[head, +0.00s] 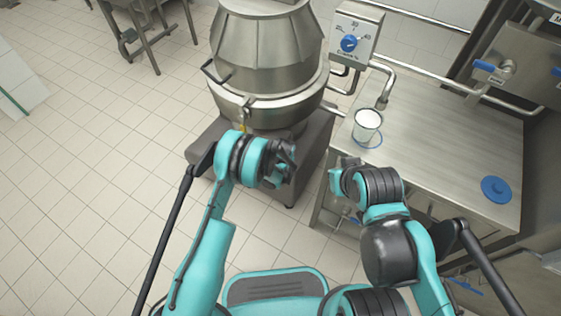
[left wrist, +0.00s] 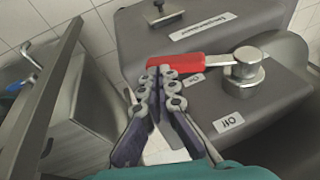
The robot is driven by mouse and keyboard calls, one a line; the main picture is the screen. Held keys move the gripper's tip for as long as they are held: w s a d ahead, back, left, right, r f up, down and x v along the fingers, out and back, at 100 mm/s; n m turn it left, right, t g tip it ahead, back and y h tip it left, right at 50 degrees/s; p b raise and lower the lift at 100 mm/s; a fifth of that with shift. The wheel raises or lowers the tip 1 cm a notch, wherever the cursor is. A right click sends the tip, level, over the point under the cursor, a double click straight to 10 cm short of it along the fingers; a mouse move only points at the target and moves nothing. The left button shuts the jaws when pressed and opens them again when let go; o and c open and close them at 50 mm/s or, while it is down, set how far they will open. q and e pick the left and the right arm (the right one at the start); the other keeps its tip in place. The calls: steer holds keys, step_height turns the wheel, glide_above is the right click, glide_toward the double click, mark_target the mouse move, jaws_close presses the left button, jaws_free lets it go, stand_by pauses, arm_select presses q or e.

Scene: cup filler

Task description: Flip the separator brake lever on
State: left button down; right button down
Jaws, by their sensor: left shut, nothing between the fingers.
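The brake lever has a red handle (left wrist: 185,62) and a round metal pivot (left wrist: 243,72) on a dark grey housing in the left wrist view. The handle points left from the pivot, beside the "On" label (left wrist: 196,79). The "Off" label (left wrist: 229,121) is lower on the housing. My left gripper (left wrist: 161,70) is shut and empty, its tips at the handle's left end; I cannot tell whether they touch. In the head view my left gripper (head: 287,162) is beside the separator base, and the lever is not discernible. My right gripper (head: 339,176) is by the counter's front-left edge.
The steel separator (head: 265,55) stands at the back. On the counter (head: 440,135) are a cup of white liquid (head: 367,120) under a spout and a blue disc (head: 497,189). A dial box (head: 353,38) is behind.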

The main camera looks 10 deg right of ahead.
arm_select(q)
steer(key=shift+f, duration=0.35)
stand_by(0.3)
